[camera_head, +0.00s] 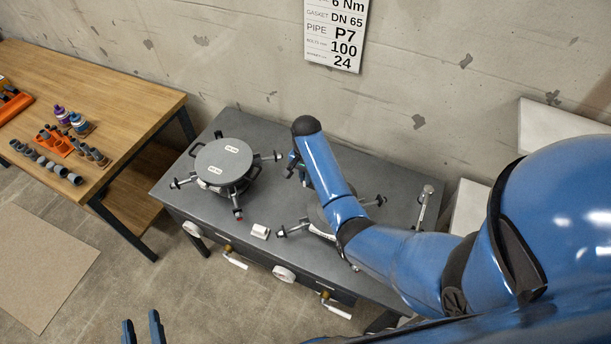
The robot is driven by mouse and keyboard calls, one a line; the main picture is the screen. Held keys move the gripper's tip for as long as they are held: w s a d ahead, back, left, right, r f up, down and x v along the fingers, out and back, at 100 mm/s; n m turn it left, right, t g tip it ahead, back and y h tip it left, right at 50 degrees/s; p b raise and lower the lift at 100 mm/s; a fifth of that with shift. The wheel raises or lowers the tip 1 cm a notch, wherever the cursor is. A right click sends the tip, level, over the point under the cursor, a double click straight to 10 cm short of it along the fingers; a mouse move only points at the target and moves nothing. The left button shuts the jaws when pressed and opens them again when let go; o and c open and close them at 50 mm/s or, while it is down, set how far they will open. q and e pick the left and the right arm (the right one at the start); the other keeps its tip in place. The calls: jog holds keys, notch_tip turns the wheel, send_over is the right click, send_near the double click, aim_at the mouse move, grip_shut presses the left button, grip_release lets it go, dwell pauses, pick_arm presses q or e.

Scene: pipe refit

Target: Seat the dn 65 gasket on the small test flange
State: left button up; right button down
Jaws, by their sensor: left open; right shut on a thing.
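My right gripper (295,168) is over the grey bench, just right of the lidded round fixture. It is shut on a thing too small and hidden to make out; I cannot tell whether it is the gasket. A second round fixture (316,215) with clamp arms stands under my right arm, which covers much of it. It may be the small test flange, but no label on it is readable. The lidded fixture (222,160) has a grey disc with white labels on top. My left gripper (141,330) is open and empty at the bottom edge, over the floor.
The grey bench (160,190) holds a small white block (260,231) and a tool (424,205) at its right end. A wooden table (110,90) at left carries grey sockets and orange holders. A wall sign (336,35) reads gasket DN 65, P7.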

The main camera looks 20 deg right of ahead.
notch_tip(320, 180, down, 4)
jog(key=b, duration=0.4)
jog(key=shift+w+a+f, duration=0.1)
jog(key=shift+w+f, duration=0.05)
jog(key=shift+f, duration=0.05)
notch_tip(320, 180, down, 2)
jog(key=shift+f+b, duration=0.1)
jog(key=shift+b, duration=0.6)
jog(key=shift+p, duration=0.35)
dwell(0.5)
jog(key=shift+f+b, duration=0.45)
jog(key=shift+f, duration=0.5)
dwell(1.6)
jog(key=shift+f, duration=0.1)
dwell(0.4)
